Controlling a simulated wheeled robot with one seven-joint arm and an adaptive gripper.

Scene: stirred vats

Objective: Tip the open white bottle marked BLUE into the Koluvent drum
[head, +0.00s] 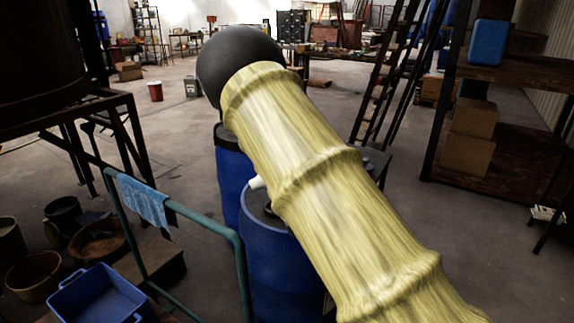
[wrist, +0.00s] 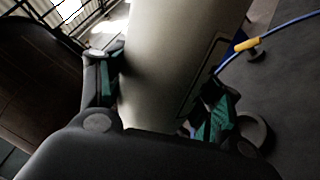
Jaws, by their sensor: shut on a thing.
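In the wrist view my gripper (wrist: 160,85) is shut on a pale, off-white rounded body, the white bottle (wrist: 175,60). Its mouth and any marking are out of sight. In the head view my yellow-sleeved arm hides the gripper. A small white piece (head: 256,182) sticks out left of the arm, over the nearer blue drum; I cannot tell if it is part of the bottle. The nearer blue drum (head: 285,265) stands below the arm, its top partly covered. A second blue drum (head: 233,180) with a dark rim stands behind it. No drum name is readable.
A green rail (head: 205,222) with a blue cloth (head: 145,203) stands left of the drums. A blue crate (head: 100,295) and several tubs are at lower left. A dark vat on a frame is at far left. A ladder (head: 385,80) and shelving (head: 500,130) stand right.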

